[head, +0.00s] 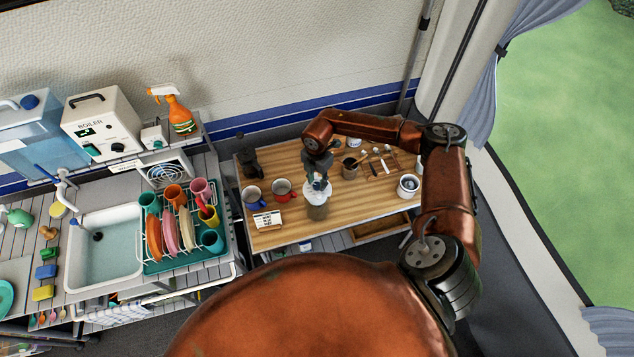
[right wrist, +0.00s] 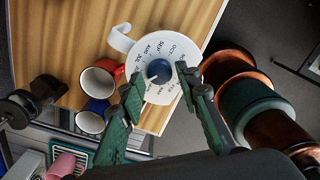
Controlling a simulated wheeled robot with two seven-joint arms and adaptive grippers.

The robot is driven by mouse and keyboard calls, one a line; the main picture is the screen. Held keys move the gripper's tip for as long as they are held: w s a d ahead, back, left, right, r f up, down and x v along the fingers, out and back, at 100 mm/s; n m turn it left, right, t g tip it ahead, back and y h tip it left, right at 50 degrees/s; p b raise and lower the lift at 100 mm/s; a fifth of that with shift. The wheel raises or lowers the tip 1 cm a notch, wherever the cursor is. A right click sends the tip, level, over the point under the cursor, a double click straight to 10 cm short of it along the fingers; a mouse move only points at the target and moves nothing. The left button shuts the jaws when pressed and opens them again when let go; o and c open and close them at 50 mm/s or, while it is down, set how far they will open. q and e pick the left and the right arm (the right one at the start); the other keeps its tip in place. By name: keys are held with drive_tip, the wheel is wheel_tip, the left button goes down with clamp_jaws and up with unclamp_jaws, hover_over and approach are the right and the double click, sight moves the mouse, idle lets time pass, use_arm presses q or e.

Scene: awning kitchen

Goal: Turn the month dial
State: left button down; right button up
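The month dial is a round white disc (right wrist: 176,50) with month names around its face and a blue knob (right wrist: 158,70) at its centre. In the head view the white disc (head: 312,197) shows at the table's front, partly hidden by my gripper. My right gripper (right wrist: 157,80) is open, with its green fingers over the disc on either side of the knob. Gaps show between the fingers and the knob in the right wrist view. In the head view this gripper (head: 319,184) points down onto the dial. My left gripper is in neither view.
The dial stands at a wooden table (head: 345,200). A red mug (head: 283,190), a blue mug (head: 253,196) and a small white card block (head: 267,220) are left of it. A white cup (head: 408,186) is to the right. A dish rack (head: 185,262) stands further left.

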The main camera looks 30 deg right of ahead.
sight(317, 185)
wheel_tip(317, 185, up, 11)
idle(0.3)
drive_tip(key=shift+f, duration=0.1)
